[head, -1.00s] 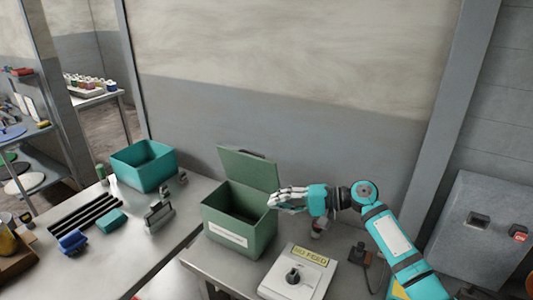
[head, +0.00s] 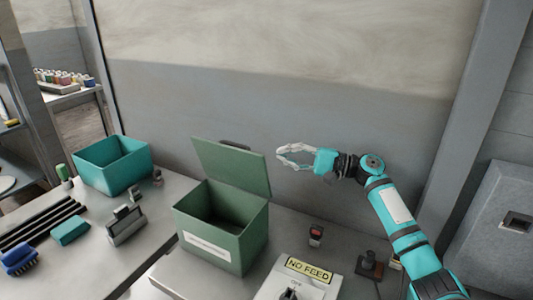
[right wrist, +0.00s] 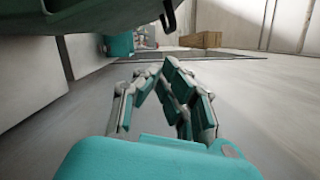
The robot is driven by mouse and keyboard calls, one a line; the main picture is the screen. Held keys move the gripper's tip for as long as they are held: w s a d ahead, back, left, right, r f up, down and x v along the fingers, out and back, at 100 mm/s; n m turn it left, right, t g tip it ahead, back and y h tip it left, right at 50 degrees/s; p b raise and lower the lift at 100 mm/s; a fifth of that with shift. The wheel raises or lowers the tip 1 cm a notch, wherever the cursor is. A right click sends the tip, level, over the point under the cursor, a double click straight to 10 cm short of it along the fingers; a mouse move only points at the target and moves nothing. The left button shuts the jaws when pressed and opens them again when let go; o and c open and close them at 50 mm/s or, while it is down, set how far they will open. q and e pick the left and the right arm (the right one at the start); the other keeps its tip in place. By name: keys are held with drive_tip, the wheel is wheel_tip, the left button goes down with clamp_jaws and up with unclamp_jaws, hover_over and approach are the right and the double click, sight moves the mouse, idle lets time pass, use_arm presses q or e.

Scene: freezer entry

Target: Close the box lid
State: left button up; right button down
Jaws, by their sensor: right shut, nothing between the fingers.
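The green box (head: 222,233) stands on the grey table with a white label on its front. Its lid (head: 231,165) is hinged at the back and stands open, tilted up, with a dark handle (head: 234,145) on its edge. The inside looks empty where I can see it. My right gripper (head: 279,156) is shut and empty, just right of the raised lid and near its upper right edge. In the right wrist view its fingertips (right wrist: 163,68) meet, and a dark green surface (right wrist: 85,14), likely the lid, hangs above. My left gripper is not in view.
A NO FEED device (head: 299,276) stands right of the box, with a small red-topped object (head: 316,235) and a joystick (head: 370,262) behind it. A teal bin (head: 113,165), a blue brush (head: 19,259) and black bars lie left. A wall rises behind.

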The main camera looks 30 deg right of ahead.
sight(236, 161)
drive_tip(key=p+x, duration=0.3)
drive_tip(key=x, duration=0.6)
drive_tip(key=shift+a+r+p, duration=0.25)
drive_tip(key=shift+a+p, duration=0.05)
drive_tip(key=shift+p, duration=0.05)
drive_tip(key=shift+s, duration=0.1)
